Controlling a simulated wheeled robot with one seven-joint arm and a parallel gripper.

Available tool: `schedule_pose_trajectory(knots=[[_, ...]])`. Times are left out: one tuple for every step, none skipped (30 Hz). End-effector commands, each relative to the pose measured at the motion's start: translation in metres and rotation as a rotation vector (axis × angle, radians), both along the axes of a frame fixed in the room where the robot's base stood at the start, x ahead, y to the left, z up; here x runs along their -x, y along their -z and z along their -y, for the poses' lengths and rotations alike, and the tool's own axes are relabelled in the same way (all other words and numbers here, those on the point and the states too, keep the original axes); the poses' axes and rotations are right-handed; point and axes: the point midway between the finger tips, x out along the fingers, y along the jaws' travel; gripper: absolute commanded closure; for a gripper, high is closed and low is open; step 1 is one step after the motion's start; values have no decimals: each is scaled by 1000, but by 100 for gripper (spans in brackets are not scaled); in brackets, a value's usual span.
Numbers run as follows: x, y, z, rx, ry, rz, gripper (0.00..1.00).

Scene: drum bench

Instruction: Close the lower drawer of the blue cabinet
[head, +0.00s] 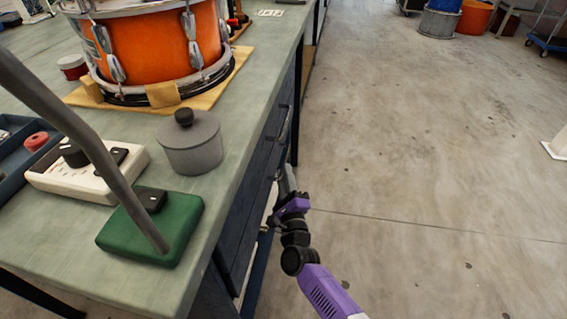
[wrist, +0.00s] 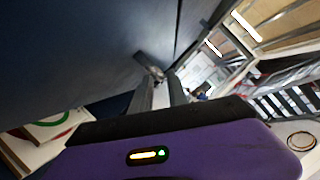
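The blue cabinet (head: 233,222) stands under the bench top and shows edge-on in the head view. Its lower drawer (head: 257,272) appears to stick out past the front, with something pale inside it. My gripper (head: 286,185) is low beside the cabinet front, by the drawer's far end. In the wrist view a dark blue panel (wrist: 75,60) fills the left, and a small metal handle or fitting lies at the tips of my gripper (wrist: 163,82). Both fingers show, but their gap and any contact are unclear. The drawer's front is mostly hidden.
On the bench top (head: 150,285) stand an orange drum (head: 160,45), a grey lidded pot (head: 190,145), a white control box (head: 75,180) and a green pedal-like box (head: 165,235). The floor (head: 430,170) to the right is clear. Buckets (head: 440,20) stand far off.

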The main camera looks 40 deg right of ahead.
Motion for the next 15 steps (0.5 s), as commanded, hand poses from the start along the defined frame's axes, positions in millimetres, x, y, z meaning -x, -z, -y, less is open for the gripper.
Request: schedule_pose_trajectory(knots=[[7,0,-4,-1,-1,-2,80],[11,2,-6,0,0,-2,80],[15,3,-9,0,1,-2,80],[18,4,-10,0,1,-2,80],[20,5,-12,0,1,-2,80],[23,5,-13,0,2,-1,80],[25,6,-14,0,2,0,80],[26,6,-15,0,2,0,80],[27,6,-15,1,3,0,80],[28,6,-16,1,3,0,80],[28,7,-16,1,3,0,80],[28,7,-16,0,3,1,80],[28,7,-16,0,3,1,80],[28,7,-16,-1,4,1,80],[28,7,-16,-1,4,1,80]])
